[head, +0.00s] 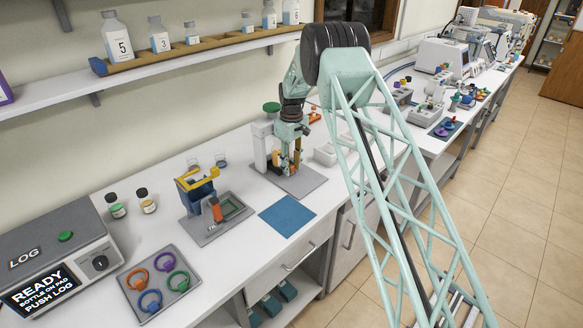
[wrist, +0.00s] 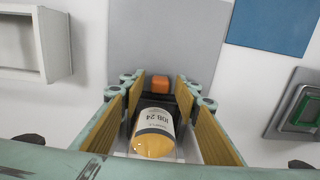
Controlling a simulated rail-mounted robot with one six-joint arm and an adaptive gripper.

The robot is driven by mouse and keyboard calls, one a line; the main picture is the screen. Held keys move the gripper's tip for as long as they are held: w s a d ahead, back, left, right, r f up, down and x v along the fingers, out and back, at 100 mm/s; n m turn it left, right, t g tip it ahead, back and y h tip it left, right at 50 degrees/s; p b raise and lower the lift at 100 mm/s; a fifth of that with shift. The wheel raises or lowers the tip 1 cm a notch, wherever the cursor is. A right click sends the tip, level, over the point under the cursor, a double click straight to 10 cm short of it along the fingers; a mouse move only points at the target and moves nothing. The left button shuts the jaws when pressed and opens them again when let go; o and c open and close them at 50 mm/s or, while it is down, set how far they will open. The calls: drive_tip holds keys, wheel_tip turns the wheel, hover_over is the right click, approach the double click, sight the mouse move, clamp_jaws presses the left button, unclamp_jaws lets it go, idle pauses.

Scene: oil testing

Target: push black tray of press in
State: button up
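The press (head: 262,145) stands on a grey base plate (head: 305,180) in the middle of the bench, partly hidden by my arm. My gripper (head: 290,165) points down over its front. In the wrist view, the two yellow-padded fingers of my gripper (wrist: 159,92) are apart. A bottle (wrist: 154,132) with a white label and amber contents stands between them, with narrow gaps at its sides. Beyond the bottle is a dark part that looks like the black tray (wrist: 184,100), with an orange block (wrist: 160,83) at its outer end. How far the tray sticks out is hard to tell.
A blue mat (head: 287,215) lies in front of the press. A grey tray of coloured rings (head: 177,300) and the log machine (head: 60,255) are farther left.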

wheel_tip(320, 180, up, 12)
idle(0.8)
drive_tip(key=shift+s+f+y+b, duration=0.1)
drive_tip(key=shift+s+y+b, duration=0.15)
drive_tip(key=shift+b, duration=0.4)
drive_tip(key=shift+s+d+r+t+y+b, duration=0.35)
drive_tip(key=shift+s+d+t+b, duration=0.3)
drive_tip(key=shift+b, duration=0.65)
drive_tip(key=shift+s+d+r+t+y+b, duration=0.2)
drive_tip(key=shift+s+d+t+y+b, duration=0.4)
drive_tip(key=shift+b, duration=0.75)
drive_tip(key=shift+s+d+r+t+y+b, duration=0.3)
drive_tip(key=shift+s+d+t+b, duration=0.35)
drive_tip(key=shift+b, duration=0.65)
drive_tip(key=shift+a+f, duration=0.1)
drive_tip(key=shift+f, duration=0.1)
drive_tip(key=shift+s+b+x, duration=0.2)
drive_tip(key=shift+b+x, duration=0.2)
drive_tip(key=shift+x, duration=6.35)
